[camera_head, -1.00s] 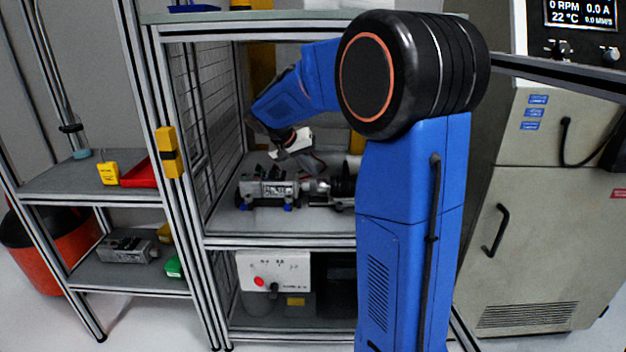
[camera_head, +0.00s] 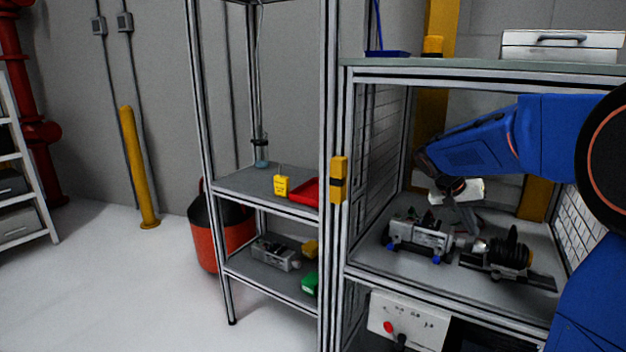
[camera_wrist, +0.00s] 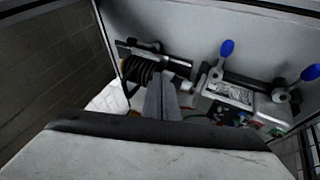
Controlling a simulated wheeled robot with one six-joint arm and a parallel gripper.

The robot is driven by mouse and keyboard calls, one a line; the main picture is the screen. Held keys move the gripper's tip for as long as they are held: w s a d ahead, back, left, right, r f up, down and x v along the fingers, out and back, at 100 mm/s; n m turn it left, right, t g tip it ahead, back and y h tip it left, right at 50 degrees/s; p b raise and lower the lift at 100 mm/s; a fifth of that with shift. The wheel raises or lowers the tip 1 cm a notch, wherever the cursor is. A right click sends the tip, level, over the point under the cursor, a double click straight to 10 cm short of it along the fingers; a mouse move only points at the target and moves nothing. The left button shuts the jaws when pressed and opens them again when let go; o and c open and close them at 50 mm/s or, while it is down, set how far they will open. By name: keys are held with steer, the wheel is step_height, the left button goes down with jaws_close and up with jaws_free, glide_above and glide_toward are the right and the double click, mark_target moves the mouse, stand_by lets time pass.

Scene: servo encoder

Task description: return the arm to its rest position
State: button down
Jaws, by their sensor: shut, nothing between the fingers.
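My blue arm (camera_head: 480,142) reaches in from the right of the head view into the open bay of the test frame. My gripper (camera_head: 474,228) hangs from the wrist, pointing down above the motor and coupling setup on the bay shelf. In the wrist view its fingers (camera_wrist: 163,97) are together with nothing between them. The grey servo unit (camera_head: 418,236) with blue clamp knobs sits left of the fingers in the head view. The black ribbed part (camera_head: 511,251) sits to their right. Whether the fingertips touch anything cannot be told.
The bay has a mesh side wall (camera_head: 378,140), a front post (camera_head: 333,240) and a top shelf (camera_head: 480,68) over the arm. A side rack to the left holds a yellow tag (camera_head: 281,186) and a red tray (camera_head: 306,192). Open floor (camera_head: 110,290) lies farther left.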

steer(key=s+a+f+n+t+y, duration=0.1)
steer(key=s+a+f+n+y, duration=0.1)
steer(key=s+a, duration=0.4)
steer(key=s+a+f+n+t+y, duration=0.1)
steer(key=s+a, duration=0.5)
steer(key=s, duration=0.9)
steer(key=s+a+f+n+t+y, duration=0.2)
steer(key=s+a, duration=0.4)
steer(key=s, duration=0.4)
steer(key=f+n+y, duration=0.1)
steer(key=n+y, duration=0.1)
steer(key=shift+s+a+f+n, duration=0.2)
steer(key=shift+a+f+n, duration=0.1)
steer(key=shift+a, duration=0.05)
